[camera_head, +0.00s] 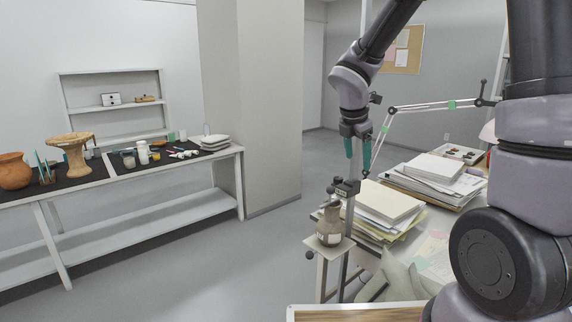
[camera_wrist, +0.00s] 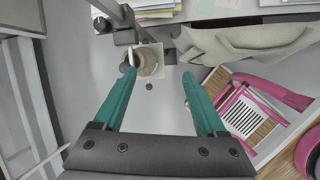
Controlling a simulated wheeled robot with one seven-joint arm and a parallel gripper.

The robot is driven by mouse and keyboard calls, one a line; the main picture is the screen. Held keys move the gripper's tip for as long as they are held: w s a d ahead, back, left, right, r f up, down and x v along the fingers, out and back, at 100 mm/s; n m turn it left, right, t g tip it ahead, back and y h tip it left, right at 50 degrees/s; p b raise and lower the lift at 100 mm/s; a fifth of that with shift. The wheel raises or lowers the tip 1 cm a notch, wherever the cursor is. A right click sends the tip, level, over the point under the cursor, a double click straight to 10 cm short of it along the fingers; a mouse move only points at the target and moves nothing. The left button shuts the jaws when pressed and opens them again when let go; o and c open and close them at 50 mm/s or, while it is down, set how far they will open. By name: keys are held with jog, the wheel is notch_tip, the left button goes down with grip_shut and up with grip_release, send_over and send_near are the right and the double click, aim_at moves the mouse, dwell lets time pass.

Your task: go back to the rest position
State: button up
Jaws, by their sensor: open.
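My gripper (camera_head: 357,163) hangs fingers-down from the arm in the head view, above the small stand and left of the paper stacks. Its two teal fingers are apart, with nothing held between them; the wrist view also shows the open gripper (camera_wrist: 160,74). A small brown-grey vessel (camera_head: 329,227) sits on the square plate of a stand (camera_head: 339,246), below the fingers. In the wrist view the vessel (camera_wrist: 147,62) lies beyond the fingertips, partly covered by a dark clamp part, and I see no contact with it.
A desk with paper stacks (camera_head: 384,204) and a jointed lamp arm (camera_head: 425,106) stand close on the right. A grey cloth (camera_wrist: 245,43) hangs at the desk edge. A box with pink-handled things (camera_wrist: 245,115) is lower right. A pottery bench (camera_head: 115,175) is left; floor between is clear.

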jog(key=s+d+r+m+t+y, duration=0.1)
jog(key=s+d+r+m+y, duration=0.1)
jog(key=s+r+m, duration=0.6)
jog(key=s+d+r+m+t+y, duration=0.2)
jog(key=s+r+m, duration=0.6)
jog(key=m, duration=1.2)
jog(key=s+d, duration=0.1)
jog(key=s, duration=0.2)
jog(key=shift+s+d+y, duration=0.15)
jog(key=shift+s+y, duration=0.1)
jog(key=shift+y, duration=0.15)
